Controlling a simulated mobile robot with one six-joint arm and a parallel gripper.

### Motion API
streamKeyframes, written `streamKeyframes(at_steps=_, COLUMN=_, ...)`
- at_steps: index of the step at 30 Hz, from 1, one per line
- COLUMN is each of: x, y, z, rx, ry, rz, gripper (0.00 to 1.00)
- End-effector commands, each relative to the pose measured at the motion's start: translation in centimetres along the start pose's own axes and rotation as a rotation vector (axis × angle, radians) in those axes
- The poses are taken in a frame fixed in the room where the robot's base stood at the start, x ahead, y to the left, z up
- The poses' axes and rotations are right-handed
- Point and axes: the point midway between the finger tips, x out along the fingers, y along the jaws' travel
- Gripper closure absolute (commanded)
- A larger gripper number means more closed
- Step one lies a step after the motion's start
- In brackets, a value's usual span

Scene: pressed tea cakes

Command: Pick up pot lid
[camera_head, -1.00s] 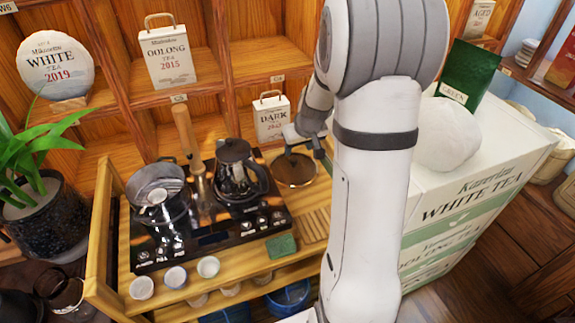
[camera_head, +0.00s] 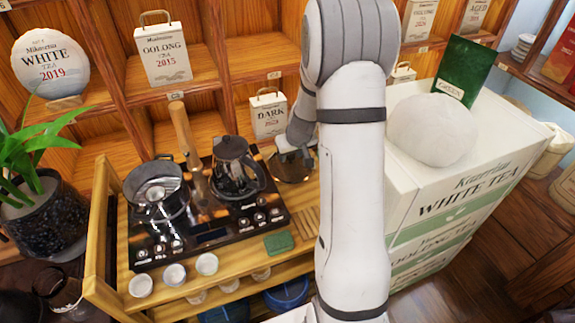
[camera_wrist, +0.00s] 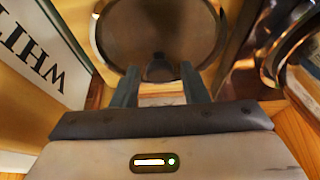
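The pot lid (camera_head: 293,166) is a round, brownish disc with a metal rim, lying on the wooden stand right of the stove. In the wrist view the lid (camera_wrist: 160,28) fills the top middle, with its dark knob (camera_wrist: 160,70) toward me. My gripper (camera_wrist: 159,72) is open, its two fingers apart on either side of the knob. A gap seems to show between each finger and the knob; contact is not clear. In the head view my gripper (camera_head: 297,148) is over the lid and partly hides it. A metal pot (camera_head: 157,196) stands on the stove's left side.
The black stove (camera_head: 212,236) also carries a dark glass kettle (camera_head: 238,172). White tea boxes (camera_head: 455,200) rise to the right. Small cups (camera_head: 207,264) and a green sponge (camera_head: 279,242) are in front.

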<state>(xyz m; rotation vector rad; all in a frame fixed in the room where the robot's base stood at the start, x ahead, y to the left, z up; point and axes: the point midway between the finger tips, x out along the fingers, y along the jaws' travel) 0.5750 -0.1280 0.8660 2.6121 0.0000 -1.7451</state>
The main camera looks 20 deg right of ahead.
Motion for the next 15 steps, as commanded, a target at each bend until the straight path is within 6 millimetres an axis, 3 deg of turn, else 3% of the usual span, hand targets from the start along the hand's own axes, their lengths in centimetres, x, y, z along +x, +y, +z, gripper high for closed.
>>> streamKeyframes(at_steps=15, x=-0.02, y=-0.05, z=0.00, rx=-0.001, ry=0.000, rz=0.000, gripper=1.00)
